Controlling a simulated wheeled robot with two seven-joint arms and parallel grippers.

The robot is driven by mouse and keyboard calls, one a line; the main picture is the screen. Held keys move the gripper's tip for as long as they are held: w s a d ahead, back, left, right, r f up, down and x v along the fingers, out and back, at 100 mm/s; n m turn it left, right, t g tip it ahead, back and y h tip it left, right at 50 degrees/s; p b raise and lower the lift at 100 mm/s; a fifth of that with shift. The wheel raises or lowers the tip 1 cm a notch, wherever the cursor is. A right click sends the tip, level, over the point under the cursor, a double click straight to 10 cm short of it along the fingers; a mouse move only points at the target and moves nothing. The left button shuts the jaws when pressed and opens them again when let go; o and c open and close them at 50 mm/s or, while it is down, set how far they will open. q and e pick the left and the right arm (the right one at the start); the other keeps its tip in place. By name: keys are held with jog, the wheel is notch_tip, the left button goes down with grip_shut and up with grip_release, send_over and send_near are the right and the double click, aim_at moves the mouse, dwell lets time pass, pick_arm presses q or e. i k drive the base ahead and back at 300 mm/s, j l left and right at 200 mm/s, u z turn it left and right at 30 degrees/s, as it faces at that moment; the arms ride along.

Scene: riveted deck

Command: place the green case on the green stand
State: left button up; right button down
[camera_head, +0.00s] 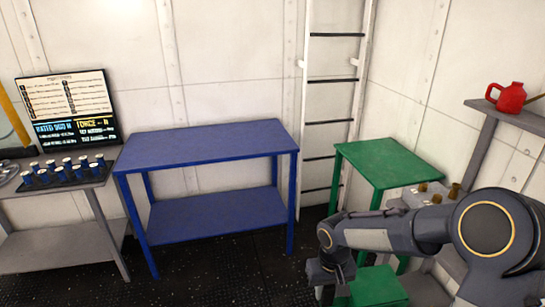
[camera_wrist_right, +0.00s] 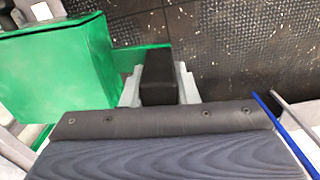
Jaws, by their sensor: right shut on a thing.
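The green stand (camera_head: 385,160) is a green table at the right of the head view, and the part of its top that I can see is bare. The green case (camera_head: 378,287) is low, below the stand's top, and partly cut off by the frame edge. In the right wrist view the case (camera_wrist_right: 55,65) is a large green box at left. My right gripper (camera_head: 330,272) reaches down beside the case. It is shut on a narrow green part at the case's side, and its dark finger (camera_wrist_right: 160,78) covers the contact. My left gripper is out of view.
A blue two-level table (camera_head: 205,145) stands bare left of the stand. A ladder (camera_head: 332,80) is on the wall between them. A red can (camera_head: 508,98) sits on a high shelf at right.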

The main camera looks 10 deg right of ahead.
aim_at(380, 165)
jog(key=i+z, duration=0.1)
jog(key=i, duration=0.4)
jog(key=i+j+z, duration=0.15)
jog(key=i, duration=0.35)
jog(key=i+j+z, duration=0.1)
jog(key=i, duration=0.35)
